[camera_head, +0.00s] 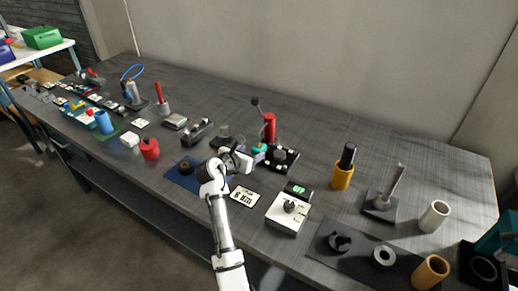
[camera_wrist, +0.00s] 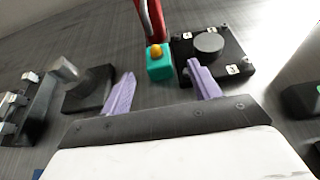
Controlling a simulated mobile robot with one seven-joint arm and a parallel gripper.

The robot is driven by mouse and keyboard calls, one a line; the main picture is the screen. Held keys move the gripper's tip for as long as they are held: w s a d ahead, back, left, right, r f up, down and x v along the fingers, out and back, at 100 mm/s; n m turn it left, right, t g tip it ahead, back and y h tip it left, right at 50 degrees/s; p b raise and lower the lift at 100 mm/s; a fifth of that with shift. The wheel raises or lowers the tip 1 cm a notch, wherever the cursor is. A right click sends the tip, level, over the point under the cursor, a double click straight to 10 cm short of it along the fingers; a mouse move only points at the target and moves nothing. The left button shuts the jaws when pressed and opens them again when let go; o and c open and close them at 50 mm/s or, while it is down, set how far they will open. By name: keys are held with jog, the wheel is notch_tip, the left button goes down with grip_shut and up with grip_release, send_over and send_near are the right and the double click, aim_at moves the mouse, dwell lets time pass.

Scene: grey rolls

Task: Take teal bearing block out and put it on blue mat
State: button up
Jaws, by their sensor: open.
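The teal bearing block (camera_wrist: 160,66) has a yellow-orange knob on top. It sits at the foot of a red upright tool (camera_head: 269,128), left of a black plate; in the head view the teal block (camera_head: 259,148) shows just beyond my gripper (camera_head: 245,158). In the wrist view my gripper (camera_wrist: 161,72) is open, its two purple fingers apart, with the block ahead between the fingertips and nothing held. The blue mat (camera_head: 178,179) lies left of my gripper near the front edge, partly covered by my arm and a dark round part; only a corner shows in the wrist view (camera_wrist: 38,174).
The black plate (camera_wrist: 232,68) with a grey disc stands close to the right finger. A grey block with a cylinder (camera_wrist: 88,98) is close on the left. A white control box (camera_head: 287,213) and a label card (camera_head: 244,196) lie in front.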

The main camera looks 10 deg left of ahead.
aim_at(258, 146)
jog(key=shift+p+x, duration=0.8)
jog(key=shift+x, duration=2.05)
jog(key=shift+w+a+r, duration=0.1)
jog(key=shift+w+r, duration=0.05)
jog(key=shift+c, duration=0.4)
jog(key=c, duration=1)
grip_shut()
jog(key=shift+r, duration=0.2)
